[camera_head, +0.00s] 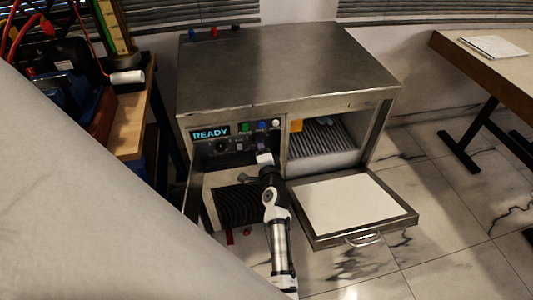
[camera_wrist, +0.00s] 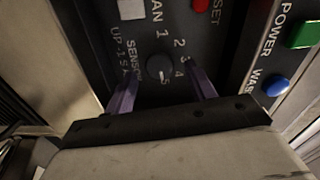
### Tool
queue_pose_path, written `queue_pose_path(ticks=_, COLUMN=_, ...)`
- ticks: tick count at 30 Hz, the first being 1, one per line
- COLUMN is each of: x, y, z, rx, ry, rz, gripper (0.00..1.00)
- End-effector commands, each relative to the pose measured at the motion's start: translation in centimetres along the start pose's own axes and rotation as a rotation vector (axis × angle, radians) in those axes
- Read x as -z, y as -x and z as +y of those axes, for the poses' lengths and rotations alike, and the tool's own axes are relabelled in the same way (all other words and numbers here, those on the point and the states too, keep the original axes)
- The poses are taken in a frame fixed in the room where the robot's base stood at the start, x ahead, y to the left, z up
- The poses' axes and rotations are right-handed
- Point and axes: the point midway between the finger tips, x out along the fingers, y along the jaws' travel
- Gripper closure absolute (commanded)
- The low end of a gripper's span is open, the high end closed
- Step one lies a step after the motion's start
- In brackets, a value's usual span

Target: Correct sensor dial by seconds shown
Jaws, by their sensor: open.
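My gripper (camera_wrist: 160,78) is open, with one purple finger on each side of the dial. I cannot tell whether the fingers touch it. In the head view my gripper (camera_head: 262,150) is at the control panel and hides part of it. The display (camera_head: 210,133) reads READY in blue; no seconds show.
Green (camera_head: 245,127), blue (camera_head: 262,126) and white (camera_head: 276,123) buttons sit on the panel; a red button (camera_wrist: 201,5) is above the dial. The open door (camera_head: 350,204) folds down at the right, beside a ribbed compartment (camera_head: 325,140). A cluttered bench stands left.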

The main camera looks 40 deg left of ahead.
Motion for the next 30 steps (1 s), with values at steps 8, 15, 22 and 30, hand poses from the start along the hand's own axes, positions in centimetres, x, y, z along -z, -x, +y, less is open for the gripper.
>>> queue_pose_path(ticks=8, x=0.0, y=5.7, z=0.4, rx=-0.002, ry=-0.002, rz=0.004, gripper=0.45)
queue_pose_path(ticks=15, x=0.0, y=10.0, z=0.3, rx=-0.002, ry=-0.002, rz=0.002, gripper=0.45)
queue_pose_path(ticks=22, x=0.1, y=11.9, z=0.1, rx=-0.001, ry=-0.001, rz=0.002, gripper=0.45)
queue_pose_path(ticks=30, x=0.1, y=12.2, z=0.0, rx=-0.001, ry=-0.001, rz=0.002, gripper=0.45)
